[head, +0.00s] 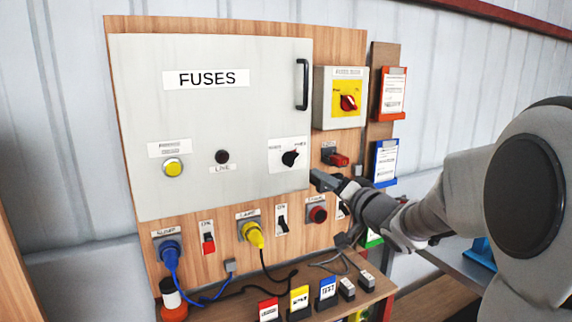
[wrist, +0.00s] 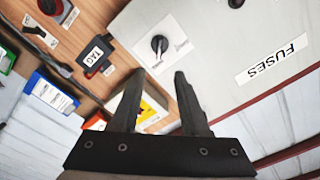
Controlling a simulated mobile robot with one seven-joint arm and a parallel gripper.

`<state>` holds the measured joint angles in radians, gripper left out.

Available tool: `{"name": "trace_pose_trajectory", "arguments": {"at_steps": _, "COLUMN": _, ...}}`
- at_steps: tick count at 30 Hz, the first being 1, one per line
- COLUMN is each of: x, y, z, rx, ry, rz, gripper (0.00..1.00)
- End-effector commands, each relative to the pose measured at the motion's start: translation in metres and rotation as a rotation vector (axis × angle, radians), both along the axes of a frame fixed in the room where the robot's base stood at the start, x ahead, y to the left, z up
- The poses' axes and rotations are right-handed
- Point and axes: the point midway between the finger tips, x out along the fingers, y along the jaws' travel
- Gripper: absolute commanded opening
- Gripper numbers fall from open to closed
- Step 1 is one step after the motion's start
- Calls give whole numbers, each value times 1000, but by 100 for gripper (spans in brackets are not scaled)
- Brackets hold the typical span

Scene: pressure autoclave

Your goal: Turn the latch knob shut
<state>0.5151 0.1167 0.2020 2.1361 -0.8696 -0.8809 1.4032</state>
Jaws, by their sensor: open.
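The latch knob (head: 291,158) is a black pointer knob on a white plate, low on the right side of the FUSES door (head: 220,110). It also shows in the wrist view (wrist: 159,44), just beyond the fingertips and roughly in line with the gap between them. The door lies flush against the wooden board in the head view. My gripper (head: 318,181) is to the lower right of the knob, apart from it. In the wrist view my gripper's two dark fingers (wrist: 158,73) are spread with nothing between them. The small lettering on the knob's plate cannot be read.
A grey box with a red rotary switch (head: 348,102) and a red tagged device (head: 335,158) sit right of the door. A black door handle (head: 302,84) is above the knob. Blue (head: 168,248) and yellow (head: 251,233) plugs with cables are below. The door around the knob is clear.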

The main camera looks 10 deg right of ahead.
Motion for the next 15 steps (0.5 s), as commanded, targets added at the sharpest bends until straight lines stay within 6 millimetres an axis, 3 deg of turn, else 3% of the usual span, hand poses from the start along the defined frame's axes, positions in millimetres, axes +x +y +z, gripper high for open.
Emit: {"name": "trace_pose_trajectory", "arguments": {"at_steps": 15, "x": 103, "y": 34, "z": -1, "rx": 2, "ry": 1, "rz": 1, "gripper": 45}}
